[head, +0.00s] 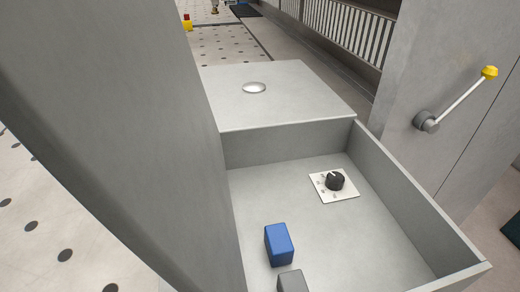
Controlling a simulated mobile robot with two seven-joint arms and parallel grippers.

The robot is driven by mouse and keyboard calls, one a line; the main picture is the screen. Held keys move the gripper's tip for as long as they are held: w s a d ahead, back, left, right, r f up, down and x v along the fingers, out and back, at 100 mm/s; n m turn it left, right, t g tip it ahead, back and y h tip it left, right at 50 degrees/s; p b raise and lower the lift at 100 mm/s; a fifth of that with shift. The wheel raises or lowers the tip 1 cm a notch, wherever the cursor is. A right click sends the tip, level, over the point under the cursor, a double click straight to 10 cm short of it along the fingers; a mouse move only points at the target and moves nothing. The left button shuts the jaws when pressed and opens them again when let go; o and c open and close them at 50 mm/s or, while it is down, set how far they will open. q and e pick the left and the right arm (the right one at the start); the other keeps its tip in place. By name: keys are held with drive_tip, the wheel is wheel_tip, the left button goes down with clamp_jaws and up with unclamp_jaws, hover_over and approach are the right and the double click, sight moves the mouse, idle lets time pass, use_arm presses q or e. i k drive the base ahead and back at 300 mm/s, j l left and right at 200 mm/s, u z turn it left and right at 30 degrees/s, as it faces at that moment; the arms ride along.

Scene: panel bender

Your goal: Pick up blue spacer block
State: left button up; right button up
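The blue spacer block (279,244) rests on the floor of a grey metal tray (253,196) in the lower middle of the head view. It stands apart from the tray walls. A grey block (291,281) lies just in front of it, cut off by the bottom edge of the picture. I cannot tell whether the two touch. Neither of my grippers is in view.
A black knob (335,181) on a white plate sits in the tray behind the blue block. A grey box top (290,100) with a silver dome adjoins the tray's back. A yellow-tipped lever (489,72) is at right. A large grey panel (130,120) blocks the left.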

sight(278, 245)
drive_tip(key=i+l+u, duration=0.1)
drive_tip(key=l+u, duration=1.35)
drive_tip(key=k+l+u, duration=0.2)
drive_tip(key=l+u, duration=0.25)
drive_tip(key=k+l+u, duration=0.2)
drive_tip(key=l+u, duration=0.3)
drive_tip(key=k+l+u, duration=0.25)
drive_tip(key=u, duration=0.2)
drive_tip(key=k+l+u, duration=0.2)
drive_tip(key=u, duration=0.3)
drive_tip(key=k+u, duration=0.45)
drive_tip(key=i+l, duration=0.45)
